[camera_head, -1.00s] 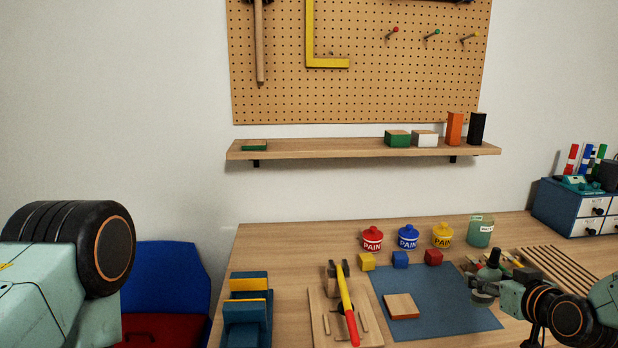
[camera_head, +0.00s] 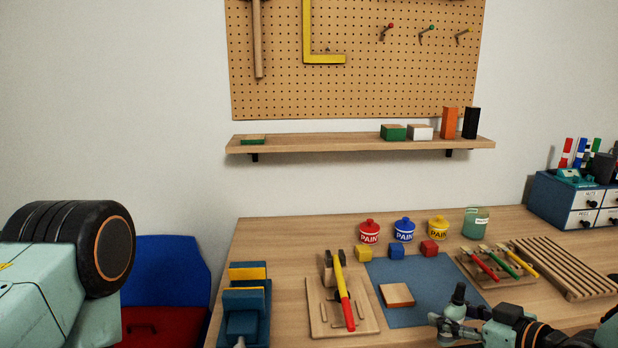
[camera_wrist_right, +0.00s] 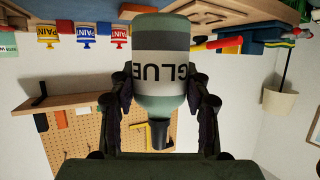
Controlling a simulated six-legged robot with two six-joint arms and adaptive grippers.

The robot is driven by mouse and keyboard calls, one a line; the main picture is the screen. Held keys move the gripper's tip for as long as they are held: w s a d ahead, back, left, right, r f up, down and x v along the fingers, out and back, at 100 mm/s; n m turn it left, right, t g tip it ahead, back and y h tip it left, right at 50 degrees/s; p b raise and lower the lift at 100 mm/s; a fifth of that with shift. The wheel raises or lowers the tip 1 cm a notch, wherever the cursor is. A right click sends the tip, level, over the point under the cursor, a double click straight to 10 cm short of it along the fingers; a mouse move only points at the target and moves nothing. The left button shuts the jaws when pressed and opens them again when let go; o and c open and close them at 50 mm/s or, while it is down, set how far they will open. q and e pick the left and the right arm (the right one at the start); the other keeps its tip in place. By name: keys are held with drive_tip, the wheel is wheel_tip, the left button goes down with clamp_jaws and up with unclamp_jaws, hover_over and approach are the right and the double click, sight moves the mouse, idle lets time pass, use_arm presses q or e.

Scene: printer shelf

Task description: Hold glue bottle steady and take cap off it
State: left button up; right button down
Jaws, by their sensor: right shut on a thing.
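The glue bottle (camera_wrist_right: 165,62) has a pale green body, a white band lettered GLUE and a dark cap (camera_wrist_right: 158,134). It appears upside down in the right wrist view, cap at the bottom. My right gripper (camera_wrist_right: 160,95) is shut on the bottle, with a finger on each side. In the head view my right gripper (camera_head: 452,318) is at the lower right, above the table's front; the dark cap (camera_head: 459,292) points up and the gripper largely hides the body. The cap is on the bottle. My left arm shows at the left edge, but its gripper is out of view.
A blue mat (camera_head: 412,290) with a wooden block lies beside the hammer's board (camera_head: 322,310). Behind are paint pots (camera_head: 405,230) and coloured cubes. A holder with coloured tools (camera_head: 500,268) and a slatted rack (camera_head: 565,268) are at the right. A blue clamp-like fixture (camera_head: 243,305) stands left.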

drive_tip(key=s+a+f+n+g+y+b, duration=0.3)
drive_tip(key=s+a, duration=0.5)
drive_tip(key=s, duration=0.3)
wheel_tip(320, 180, down, 2)
drive_tip(key=n+y+b, duration=0.1)
drive_tip(key=n+b, duration=0.1)
drive_tip(key=b, duration=0.1)
drive_tip(key=shift+a+g, duration=0.4)
drive_tip(key=shift+a+f, duration=0.1)
drive_tip(key=shift+a, duration=0.05)
